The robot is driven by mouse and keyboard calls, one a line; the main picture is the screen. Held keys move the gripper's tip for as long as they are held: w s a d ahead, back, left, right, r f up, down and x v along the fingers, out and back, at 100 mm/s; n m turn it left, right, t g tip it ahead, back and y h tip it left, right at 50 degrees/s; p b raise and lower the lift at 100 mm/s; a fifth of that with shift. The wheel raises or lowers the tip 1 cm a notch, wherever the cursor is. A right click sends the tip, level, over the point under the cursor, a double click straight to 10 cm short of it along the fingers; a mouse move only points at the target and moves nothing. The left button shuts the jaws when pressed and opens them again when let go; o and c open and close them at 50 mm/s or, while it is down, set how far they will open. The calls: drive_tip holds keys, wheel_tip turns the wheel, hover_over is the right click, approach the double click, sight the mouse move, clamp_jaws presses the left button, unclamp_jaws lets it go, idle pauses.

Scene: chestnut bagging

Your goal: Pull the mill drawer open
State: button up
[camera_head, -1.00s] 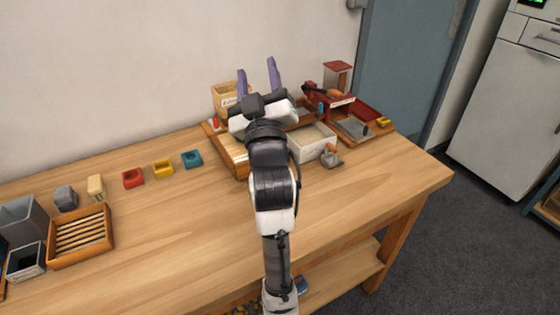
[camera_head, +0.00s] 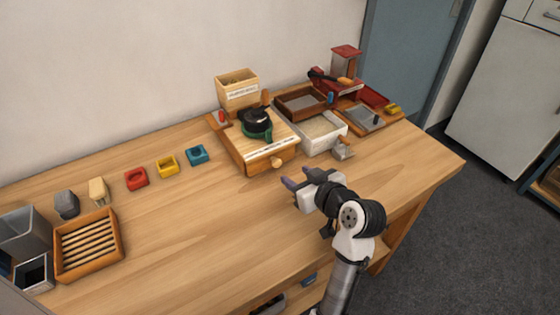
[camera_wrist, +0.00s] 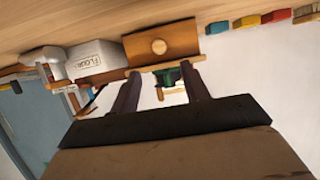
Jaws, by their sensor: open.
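The mill (camera_head: 256,122) is a wooden box with a black and green grinder on top, at the back middle of the bench. Its drawer front (camera_head: 260,167) faces the bench's front edge and carries a round wooden knob (camera_head: 277,162). The drawer looks shut. In the upside-down wrist view, the drawer front (camera_wrist: 180,42) and knob (camera_wrist: 159,46) show beyond my finger tips. My gripper (camera_head: 300,178) is open and empty, with purple fingers, in front of the mill and slightly right of the knob. It is apart from the knob.
A white flour box (camera_head: 338,123) and a small scoop (camera_head: 343,150) stand right of the mill. A wooden box (camera_head: 237,92) is behind it. Blue (camera_head: 198,154), yellow (camera_head: 168,166) and red (camera_head: 136,179) blocks lie left. The bench (camera_head: 215,220) is clear in front.

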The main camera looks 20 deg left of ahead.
sight(278, 164)
drive_tip(key=p+x, duration=0.2)
drive_tip(key=x, duration=0.7)
drive_tip(key=shift+w+a+f, duration=0.15)
drive_tip(key=shift+w+a, duration=0.1)
drive_tip(key=shift+c, duration=0.4)
clamp_jaws()
